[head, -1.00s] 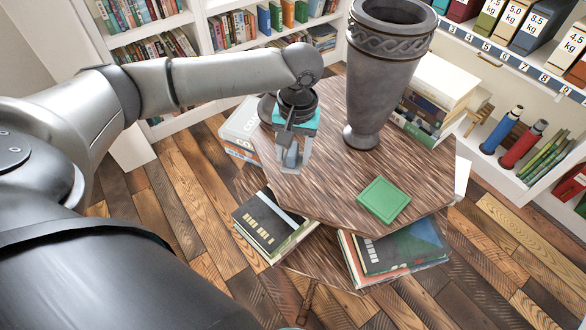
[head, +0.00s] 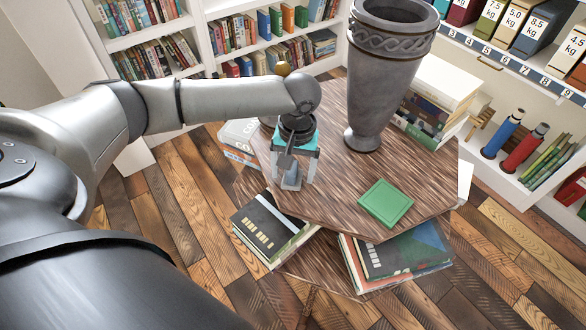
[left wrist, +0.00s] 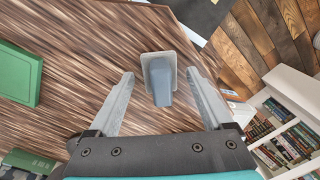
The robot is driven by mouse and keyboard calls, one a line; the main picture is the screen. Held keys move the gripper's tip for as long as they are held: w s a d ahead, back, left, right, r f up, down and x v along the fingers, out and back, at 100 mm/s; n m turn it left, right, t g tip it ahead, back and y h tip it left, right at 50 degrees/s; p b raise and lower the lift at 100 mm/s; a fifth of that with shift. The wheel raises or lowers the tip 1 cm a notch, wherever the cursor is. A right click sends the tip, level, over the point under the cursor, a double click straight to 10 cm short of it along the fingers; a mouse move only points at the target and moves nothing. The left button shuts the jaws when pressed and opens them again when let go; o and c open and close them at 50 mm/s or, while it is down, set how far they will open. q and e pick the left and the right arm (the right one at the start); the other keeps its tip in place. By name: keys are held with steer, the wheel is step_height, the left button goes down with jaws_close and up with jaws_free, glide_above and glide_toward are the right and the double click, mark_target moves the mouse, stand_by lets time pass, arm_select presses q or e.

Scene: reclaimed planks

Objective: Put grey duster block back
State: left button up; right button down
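The grey duster block (head: 291,181) stands on the wooden table top, near its left edge. In the left wrist view the grey duster block (left wrist: 160,78) shows a darker grey body on a paler, wider plate. My left gripper (head: 295,174) points down over it. In the left wrist view its two fingers (left wrist: 160,75) are spread apart, one on each side of the block, with a gap on both sides. A flat green square tray (head: 385,203) lies on the table to the right; it shows in the left wrist view too (left wrist: 18,75). My right gripper is not in view.
A tall grey vase (head: 383,75) stands at the back of the table (head: 335,195). Books (head: 270,228) lie on a lower tier, and more books (head: 435,95) are stacked behind the vase. White shelves (head: 205,45) stand around. The table top between block and tray is clear.

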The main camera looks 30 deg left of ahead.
mark_target(296, 168)
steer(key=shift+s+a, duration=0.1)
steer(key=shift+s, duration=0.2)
arm_select(q)
step_height(296, 168, up, 12)
steer(key=p, duration=0.4)
steer(key=shift+d, duration=0.35)
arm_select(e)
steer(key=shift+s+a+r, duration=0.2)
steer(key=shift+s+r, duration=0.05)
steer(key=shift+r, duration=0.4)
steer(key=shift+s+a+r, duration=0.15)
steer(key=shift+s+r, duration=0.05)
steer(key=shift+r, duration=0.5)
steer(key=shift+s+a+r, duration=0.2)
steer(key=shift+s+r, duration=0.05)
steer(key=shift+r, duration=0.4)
